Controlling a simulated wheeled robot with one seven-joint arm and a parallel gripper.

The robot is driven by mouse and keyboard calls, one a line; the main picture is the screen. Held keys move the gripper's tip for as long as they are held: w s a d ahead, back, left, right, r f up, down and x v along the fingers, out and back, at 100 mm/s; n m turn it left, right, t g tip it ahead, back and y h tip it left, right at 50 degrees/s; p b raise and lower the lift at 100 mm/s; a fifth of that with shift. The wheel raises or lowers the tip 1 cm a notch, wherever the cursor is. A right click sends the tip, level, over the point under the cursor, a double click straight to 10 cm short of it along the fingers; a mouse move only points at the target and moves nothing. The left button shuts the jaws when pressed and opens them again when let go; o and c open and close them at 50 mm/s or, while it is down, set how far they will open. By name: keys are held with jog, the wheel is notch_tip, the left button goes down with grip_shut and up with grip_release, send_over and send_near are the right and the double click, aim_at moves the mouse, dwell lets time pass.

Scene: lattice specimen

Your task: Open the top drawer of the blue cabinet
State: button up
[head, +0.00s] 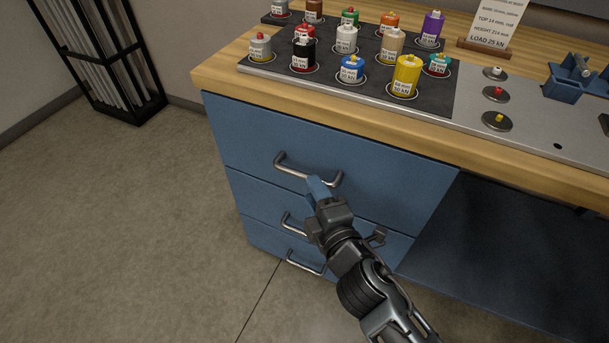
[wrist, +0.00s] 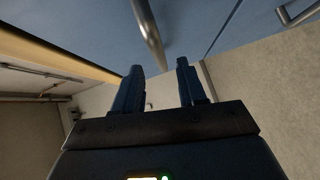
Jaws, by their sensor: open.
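The blue cabinet (head: 241,193) stands under a wooden worktop, with three drawers stacked one above another. The top drawer (head: 250,135) appears shut, its front in line with those below. Its grey metal bar handle (head: 290,170) runs across the front. My gripper (head: 318,186) is at the right half of this handle, its blue fingers partly hiding the bar. In the wrist view my gripper (wrist: 158,66) is open, and the handle (wrist: 148,28) comes down to the gap between the fingertips. I cannot tell whether the bar lies between the fingers or just beyond them.
Lower handles (head: 305,264) stick out below my gripper. Several coloured canisters stand on a dark mat (head: 330,82) on the worktop (head: 225,72), beside a metal plate (head: 530,115). A black rack (head: 125,105) stands at the back left. The floor (head: 130,230) left of the cabinet is clear.

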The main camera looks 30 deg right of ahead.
jog(key=shift+x, duration=3.05)
jog(key=shift+c, duration=0.4)
grip_shut()
